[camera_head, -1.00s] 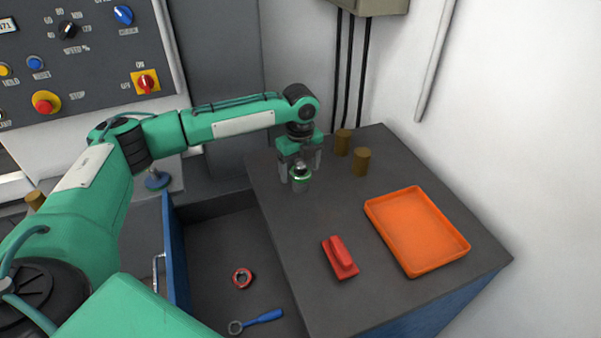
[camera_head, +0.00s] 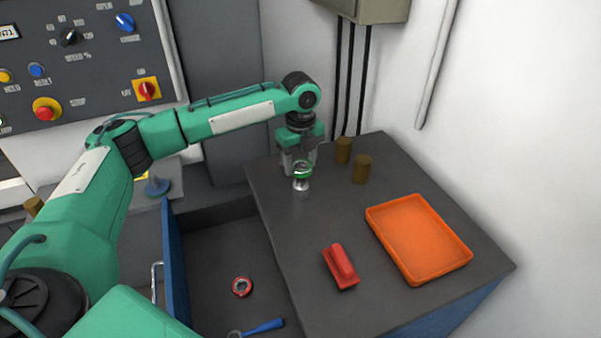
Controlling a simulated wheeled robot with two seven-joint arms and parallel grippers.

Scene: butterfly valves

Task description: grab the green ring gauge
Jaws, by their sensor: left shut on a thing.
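The green ring gauge (camera_head: 303,175) is a small green ring near the left rear of the dark bench top. My left gripper (camera_head: 300,169) points down over it and is shut on the ring, with its fingers at the ring's sides. A small silver post (camera_head: 301,187) shows just below the ring. I cannot tell whether the ring still surrounds the top of the post or is just clear of it. My right gripper is not in view.
Two brown cylinders (camera_head: 362,169) stand right of the gripper. An orange tray (camera_head: 418,240) and a red block-like object (camera_head: 341,267) lie on the bench (camera_head: 300,235). The open drawer (camera_head: 215,255) holds a red ring (camera_head: 242,286) and a blue-handled tool (camera_head: 263,327).

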